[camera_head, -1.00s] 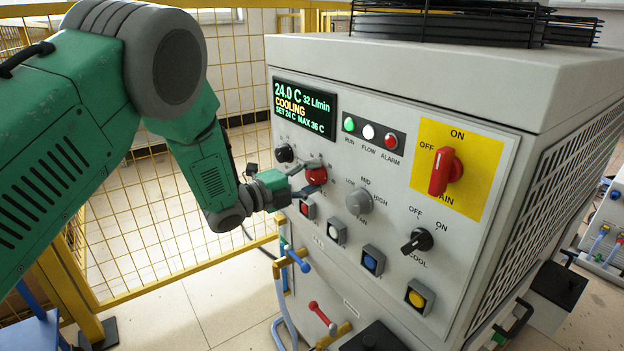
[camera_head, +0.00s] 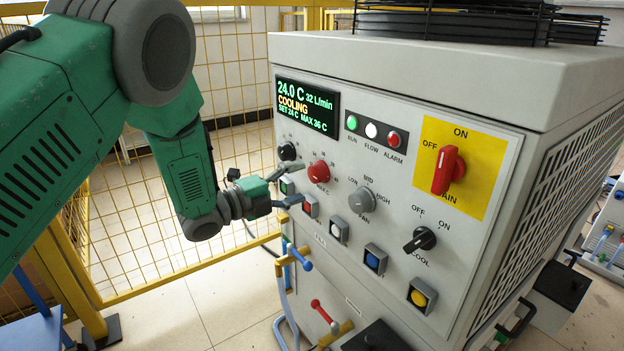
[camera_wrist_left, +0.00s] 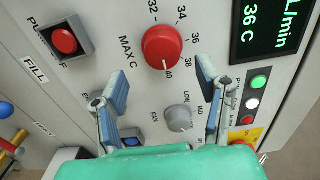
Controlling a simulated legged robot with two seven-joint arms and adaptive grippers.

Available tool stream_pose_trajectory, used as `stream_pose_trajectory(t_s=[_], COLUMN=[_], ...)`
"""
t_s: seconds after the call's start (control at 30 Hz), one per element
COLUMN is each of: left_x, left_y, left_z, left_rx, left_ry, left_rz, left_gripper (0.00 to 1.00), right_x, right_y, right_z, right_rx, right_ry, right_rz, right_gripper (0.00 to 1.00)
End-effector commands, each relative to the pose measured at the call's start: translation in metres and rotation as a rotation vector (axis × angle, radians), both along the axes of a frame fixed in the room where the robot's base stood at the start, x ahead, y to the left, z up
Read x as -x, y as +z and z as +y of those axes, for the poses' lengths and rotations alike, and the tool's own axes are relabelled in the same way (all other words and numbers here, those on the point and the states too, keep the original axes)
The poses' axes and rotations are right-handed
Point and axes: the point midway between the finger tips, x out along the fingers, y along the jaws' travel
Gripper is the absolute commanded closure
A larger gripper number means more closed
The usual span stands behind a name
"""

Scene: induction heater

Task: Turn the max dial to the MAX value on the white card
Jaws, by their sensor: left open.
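The red max dial (camera_head: 319,172) sits on the grey front panel, under the display (camera_head: 308,107), which reads SET 24 C MAX 36 C. In the left wrist view the dial (camera_wrist_left: 162,46) has a white mark pointing towards the 40 label, with 32, 34, 36 and 38 around it. My left gripper (camera_head: 287,186) is open and empty, to the left of the dial and apart from it. In the wrist view its two fingers (camera_wrist_left: 162,78) are spread wide, with the dial beyond and between them. I see no white card. My right gripper is not in view.
A black knob (camera_head: 287,152), a grey fan knob (camera_head: 361,200), a black cool switch (camera_head: 420,240) and a red main switch (camera_head: 448,170) share the panel. Several push buttons line its lower part. A yellow mesh fence (camera_head: 230,100) stands behind; free room lies left of the panel.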

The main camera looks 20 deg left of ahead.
Motion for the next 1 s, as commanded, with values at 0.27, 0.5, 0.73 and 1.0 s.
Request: stream_pose_trajectory(t_s=[0.27, 0.5, 0.73, 1.0], left_x=[0.042, 0.054, 0.055, 0.055], left_y=[-0.001, -0.002, -0.002, -0.006], left_z=[0.033, 0.042, 0.042, 0.042], left_rx=[0.001, 0.000, 0.000, 0.009], left_ry=[0.001, -0.001, -0.001, 0.008], left_rz=[0.004, 0.002, 0.002, 0.026], left_gripper=[0.41, 0.41, 0.41, 0.41], right_x=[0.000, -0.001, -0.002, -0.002], right_y=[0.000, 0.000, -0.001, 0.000], right_z=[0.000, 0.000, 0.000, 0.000], right_rx=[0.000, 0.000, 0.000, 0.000], right_ry=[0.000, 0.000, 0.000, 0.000], right_rz=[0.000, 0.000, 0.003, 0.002], right_gripper=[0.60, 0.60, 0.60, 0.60])
